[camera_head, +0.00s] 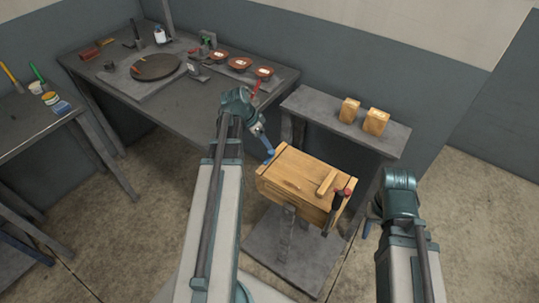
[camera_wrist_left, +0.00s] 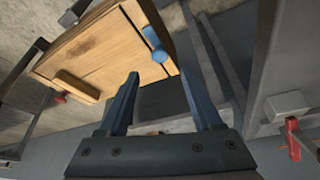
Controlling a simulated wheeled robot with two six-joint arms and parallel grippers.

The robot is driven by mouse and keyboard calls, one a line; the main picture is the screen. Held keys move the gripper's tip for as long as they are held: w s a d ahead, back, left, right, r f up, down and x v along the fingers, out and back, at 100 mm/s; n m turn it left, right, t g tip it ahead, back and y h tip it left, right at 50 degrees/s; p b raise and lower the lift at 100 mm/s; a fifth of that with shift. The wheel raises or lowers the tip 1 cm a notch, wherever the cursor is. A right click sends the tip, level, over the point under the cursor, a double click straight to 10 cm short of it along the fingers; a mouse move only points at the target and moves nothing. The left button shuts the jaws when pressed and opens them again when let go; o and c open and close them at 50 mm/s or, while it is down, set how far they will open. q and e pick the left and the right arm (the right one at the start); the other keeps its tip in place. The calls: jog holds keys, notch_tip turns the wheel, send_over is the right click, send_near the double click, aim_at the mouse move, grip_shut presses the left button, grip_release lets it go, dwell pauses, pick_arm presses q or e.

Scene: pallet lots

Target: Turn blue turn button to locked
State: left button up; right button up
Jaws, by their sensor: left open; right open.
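The wooden box (camera_head: 300,178) sits on a small stand in front of me. It also fills the upper left of the left wrist view (camera_wrist_left: 95,50). The blue turn button (camera_wrist_left: 156,44) lies on a wooden strip by the box's edge there, slightly slanted. My left gripper (camera_wrist_left: 160,74) is open, with the button just beyond its fingertips and no visible contact. In the head view, the left gripper (camera_head: 264,143) reaches the box's left corner, where its blue fingers and the button are hard to separate. My right gripper (camera_head: 368,228) is open and empty, right of the box.
A shelf (camera_head: 365,140) behind bears two wooden blocks (camera_head: 349,109). The workbench (camera_head: 215,110) at the left carries a dark disc (camera_head: 155,67) and several red round pieces. Another red clamp (camera_wrist_left: 293,135) stands right of my left fingers.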

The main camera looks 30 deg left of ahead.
aim_at(271, 151)
pick_arm(q)
jog(key=b+x, duration=0.6)
jog(key=x, duration=0.1)
jog(key=shift+f, duration=0.25)
jog(key=shift+r, duration=0.1)
grip_shut()
